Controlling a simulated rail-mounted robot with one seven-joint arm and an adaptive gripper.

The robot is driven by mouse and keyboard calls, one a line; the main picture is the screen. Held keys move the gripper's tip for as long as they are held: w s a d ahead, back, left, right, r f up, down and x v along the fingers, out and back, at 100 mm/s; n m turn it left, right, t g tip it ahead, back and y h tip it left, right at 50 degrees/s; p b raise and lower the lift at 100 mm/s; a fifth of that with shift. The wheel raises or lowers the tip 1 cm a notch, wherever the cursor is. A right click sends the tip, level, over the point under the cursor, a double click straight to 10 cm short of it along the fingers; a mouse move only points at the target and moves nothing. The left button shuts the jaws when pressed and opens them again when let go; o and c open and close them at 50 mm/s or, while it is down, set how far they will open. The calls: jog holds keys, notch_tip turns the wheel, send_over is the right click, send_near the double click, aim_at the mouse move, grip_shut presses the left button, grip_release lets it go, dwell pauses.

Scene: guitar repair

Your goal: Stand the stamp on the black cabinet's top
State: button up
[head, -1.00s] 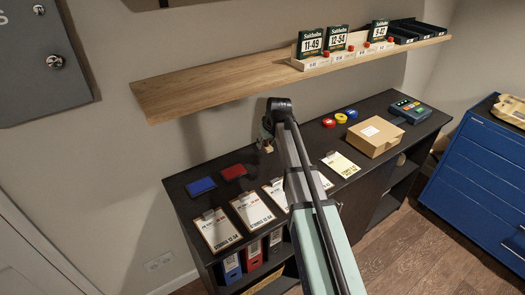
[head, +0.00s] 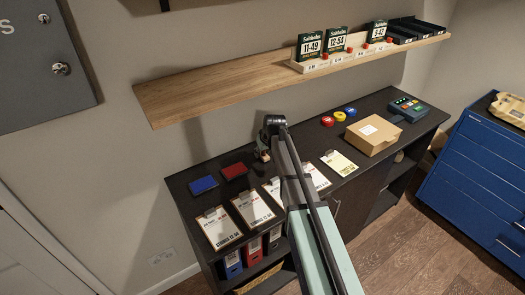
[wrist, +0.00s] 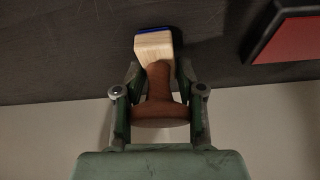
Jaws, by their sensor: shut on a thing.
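The stamp (wrist: 154,48) has a pale wooden block, a brown turned handle and a blue edge at its base. My gripper (wrist: 160,92) is shut on the brown handle. In the wrist view the blue base end points away from my gripper, against the dark top of the black cabinet (wrist: 60,55); I cannot tell whether it touches. In the head view my gripper (head: 262,154) is low over the rear of the cabinet top (head: 302,148), right of the red ink pad (head: 235,171). The stamp is hardly discernible there.
A blue ink pad (head: 204,185) and clipboards (head: 219,228) lie on the cabinet top. Tape rolls (head: 339,116), a cardboard box (head: 372,135) and a keypad device (head: 407,108) are to the right. A wooden shelf (head: 215,92) overhangs behind. The red pad (wrist: 290,38) is close by in the wrist view.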

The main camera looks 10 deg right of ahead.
jog(key=shift+f, duration=0.15)
jog(key=o, duration=0.9)
jog(key=shift+o, duration=0.2)
jog(key=b+v, duration=0.3)
jog(key=v, duration=0.9)
